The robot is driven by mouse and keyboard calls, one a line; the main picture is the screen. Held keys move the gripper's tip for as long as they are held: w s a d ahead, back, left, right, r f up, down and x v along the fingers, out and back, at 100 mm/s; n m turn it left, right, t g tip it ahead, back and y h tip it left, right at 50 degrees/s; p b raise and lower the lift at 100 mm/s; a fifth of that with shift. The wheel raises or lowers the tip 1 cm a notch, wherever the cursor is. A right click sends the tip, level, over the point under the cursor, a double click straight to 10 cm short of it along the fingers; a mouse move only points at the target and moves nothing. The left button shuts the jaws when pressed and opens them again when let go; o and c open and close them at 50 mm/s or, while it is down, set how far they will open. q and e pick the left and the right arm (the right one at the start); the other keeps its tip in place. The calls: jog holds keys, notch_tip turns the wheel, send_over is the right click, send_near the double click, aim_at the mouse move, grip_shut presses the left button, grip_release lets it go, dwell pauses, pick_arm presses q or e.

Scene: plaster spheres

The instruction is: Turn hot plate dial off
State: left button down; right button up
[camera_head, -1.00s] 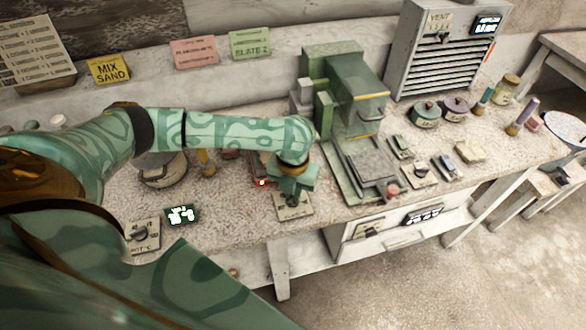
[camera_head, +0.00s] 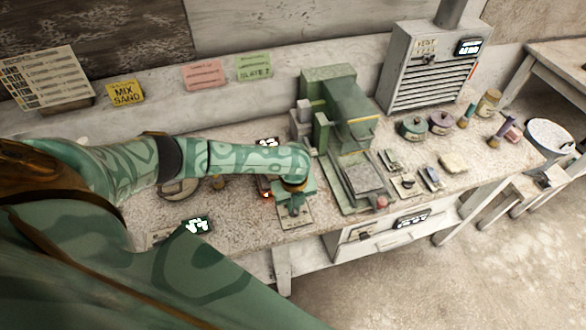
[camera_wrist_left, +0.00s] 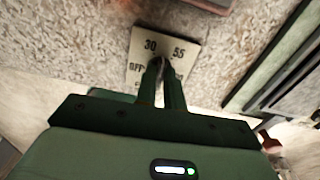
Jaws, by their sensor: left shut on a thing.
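My left gripper (camera_head: 296,206) is over a pale dial plate (camera_head: 298,220) by the bench's front edge. In the left wrist view, its two narrow fingers (camera_wrist_left: 161,64) point down at that plate (camera_wrist_left: 188,45), close together on a small dark dial knob that they mostly hide. The knob's exact pointing direction cannot be told. A small orange-red light (camera_head: 267,195) glows just left of the gripper in the head view. My right gripper is not in view.
A green machine (camera_head: 340,105) with a flat bed stands right of the gripper. A grey vent cabinet (camera_head: 432,68), jars and small blocks are farther right. The speckled bench front (camera_head: 235,235) is partly clear.

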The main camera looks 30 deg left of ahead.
pick_arm(q)
jog(key=n+p, duration=0.2)
jog(key=n, duration=0.1)
jog(key=n+p, duration=0.1)
jog(key=p, duration=0.1)
jog(key=shift+s+r+n, duration=0.1)
jog(key=shift+r+n, duration=0.15)
jog(key=shift+n, duration=0.05)
jog(key=n+p, duration=0.3)
jog(key=n, duration=0.2)
jog(key=shift+f, duration=0.1)
jog(key=n+p, duration=0.3)
jog(key=n, duration=0.3)
jog(key=shift+s, duration=0.15)
jog(key=n+p, duration=0.1)
jog(key=n, duration=0.3)
jog(key=shift+f+n, duration=0.1)
jog(key=shift+n, duration=0.3)
jog(key=c, duration=1.5)
grip_release()
